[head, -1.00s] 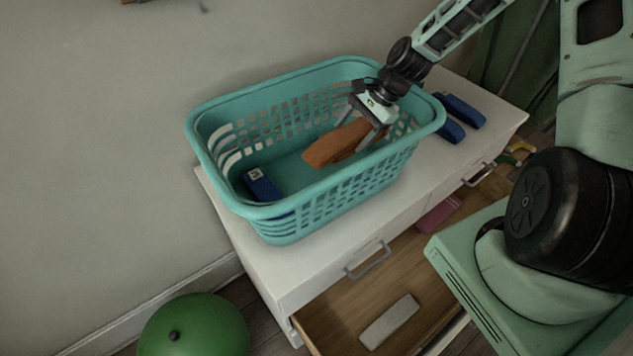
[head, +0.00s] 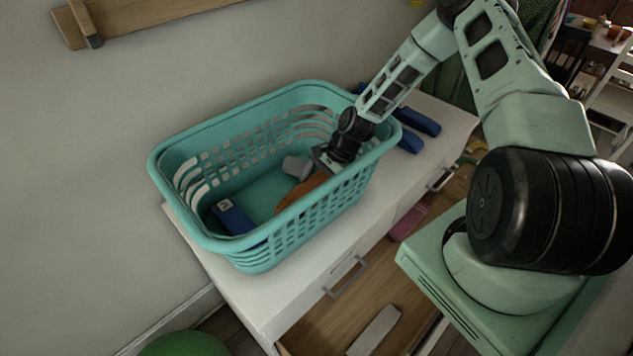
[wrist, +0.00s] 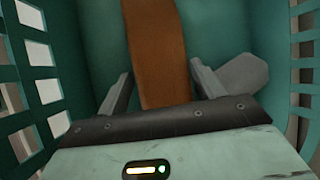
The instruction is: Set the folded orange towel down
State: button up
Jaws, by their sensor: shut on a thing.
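The folded orange towel (head: 303,189) is low inside the teal laundry basket (head: 255,254), towards its right end, partly hidden by the near wall. In the wrist view the towel (wrist: 158,45) runs as a long strip between the two fingers of my gripper (wrist: 160,82). My gripper (head: 322,168) is down inside the basket, below the rim, shut on the towel. In the head view its fingertips are mostly hidden. Whether the towel touches the basket floor I cannot tell.
A blue box (head: 232,217) and a grey object (head: 296,167) are in the basket. The basket stands on a white cabinet (head: 245,298); blue items (head: 416,121) lie behind its right end. An open drawer (head: 318,325) holds a grey bar (head: 375,331). A green ball (head: 185,346) is below.

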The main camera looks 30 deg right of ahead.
jog(key=o, duration=1.1)
jog(key=b+v, duration=0.3)
jog(key=v, duration=0.9)
